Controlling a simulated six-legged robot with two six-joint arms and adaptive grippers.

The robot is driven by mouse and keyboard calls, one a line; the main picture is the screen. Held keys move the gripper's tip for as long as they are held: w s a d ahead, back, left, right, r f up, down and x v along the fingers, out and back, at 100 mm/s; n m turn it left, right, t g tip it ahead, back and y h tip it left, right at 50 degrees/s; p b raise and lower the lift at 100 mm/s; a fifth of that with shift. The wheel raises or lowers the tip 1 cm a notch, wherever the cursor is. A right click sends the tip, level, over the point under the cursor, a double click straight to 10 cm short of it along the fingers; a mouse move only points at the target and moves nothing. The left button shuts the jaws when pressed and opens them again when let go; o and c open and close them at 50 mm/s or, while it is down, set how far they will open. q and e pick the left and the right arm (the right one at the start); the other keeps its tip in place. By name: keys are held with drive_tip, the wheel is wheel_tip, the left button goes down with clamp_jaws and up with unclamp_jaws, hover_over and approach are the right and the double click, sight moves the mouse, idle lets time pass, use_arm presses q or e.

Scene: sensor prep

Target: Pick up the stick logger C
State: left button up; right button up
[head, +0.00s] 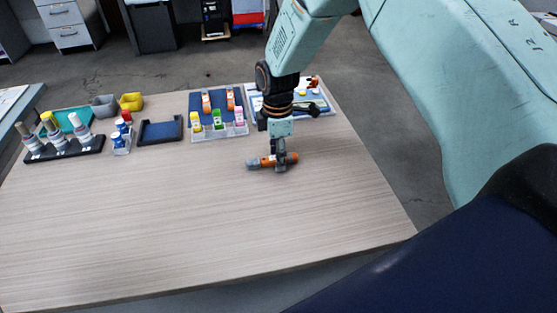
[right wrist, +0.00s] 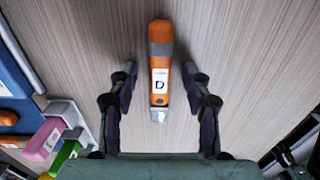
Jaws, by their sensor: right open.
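An orange and grey stick logger labelled D (right wrist: 159,60) lies alone on the table; it also shows in the head view (head: 265,162). My right gripper (head: 281,163) is directly above it, pointing down. In the right wrist view my right gripper (right wrist: 160,82) is open, with one finger on each side of logger D and gaps between. No label C is readable. My left gripper is not in view.
A clear bin (head: 219,133) holds yellow, green and pink sticks. A dark tray (head: 160,131), a black rack (head: 66,151) with white bottles, and grey (head: 103,105) and yellow (head: 131,101) cups stand further left. The table's front (head: 190,220) is clear.

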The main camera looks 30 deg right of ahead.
drive_tip(key=shift+c, duration=0.3)
clamp_jaws()
wheel_tip(320, 180, up, 10)
drive_tip(key=p, duration=0.2)
idle(0.5)
